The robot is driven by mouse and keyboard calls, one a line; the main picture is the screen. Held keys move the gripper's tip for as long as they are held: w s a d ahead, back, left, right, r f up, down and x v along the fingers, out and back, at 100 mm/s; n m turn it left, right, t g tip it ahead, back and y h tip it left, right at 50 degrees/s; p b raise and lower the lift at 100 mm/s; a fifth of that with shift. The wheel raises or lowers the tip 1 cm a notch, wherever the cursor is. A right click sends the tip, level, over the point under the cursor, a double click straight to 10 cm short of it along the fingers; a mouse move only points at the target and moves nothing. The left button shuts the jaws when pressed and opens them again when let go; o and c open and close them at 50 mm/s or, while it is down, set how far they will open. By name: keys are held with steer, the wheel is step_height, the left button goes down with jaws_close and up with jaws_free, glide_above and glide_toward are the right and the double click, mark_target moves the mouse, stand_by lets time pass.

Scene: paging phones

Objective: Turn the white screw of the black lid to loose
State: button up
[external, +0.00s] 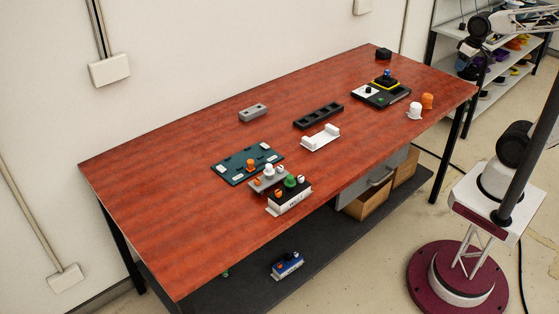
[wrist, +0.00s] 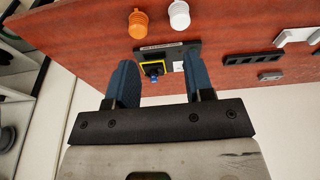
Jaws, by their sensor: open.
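A flat black device (external: 381,97) at the far right has a white round piece (external: 368,91), a yellow frame and a blue knob (external: 387,73). I cannot tell which bears the white screw meant. In the wrist view, my gripper (wrist: 160,72) is open, its fingers apart over the black device (wrist: 180,54); the right finger hides part of it. Nothing is held.
An orange jar-like piece (external: 427,101) and a white one (external: 415,110) stand near the right edge. A black slotted tray (external: 318,116), white holder (external: 320,138), grey block (external: 253,113) and dark green board (external: 232,171) lie on the table (external: 180,200).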

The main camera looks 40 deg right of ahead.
steer(key=w+a+n+g, duration=0.1)
steer(key=w+a+n, duration=0.2)
steer(key=w+a, duration=0.6)
steer(key=w+a+n, duration=0.2)
steer(key=w+a, duration=0.3)
steer(key=a, duration=0.8)
steer(key=w+a+n+g, duration=0.1)
steer(key=w+a+n, duration=0.2)
steer(key=w+a, duration=0.6)
steer(key=s+a+f+n, duration=0.2)
steer(key=s+a+f, duration=0.1)
steer(key=a, duration=1.2)
steer(key=s+a+f+n, duration=0.2)
steer(key=a+f, duration=0.4)
steer(key=a, duration=0.9)
steer(key=s+a+f+n, duration=0.2)
steer(key=s+a+f, duration=0.3)
steer(key=a, duration=1)
steer(key=shift+n+g, duration=0.3)
steer(key=shift+n, duration=0.1)
steer(key=shift+s+a, duration=0.15)
steer(key=shift+a, duration=0.05)
steer(key=shift+f, duration=0.1)
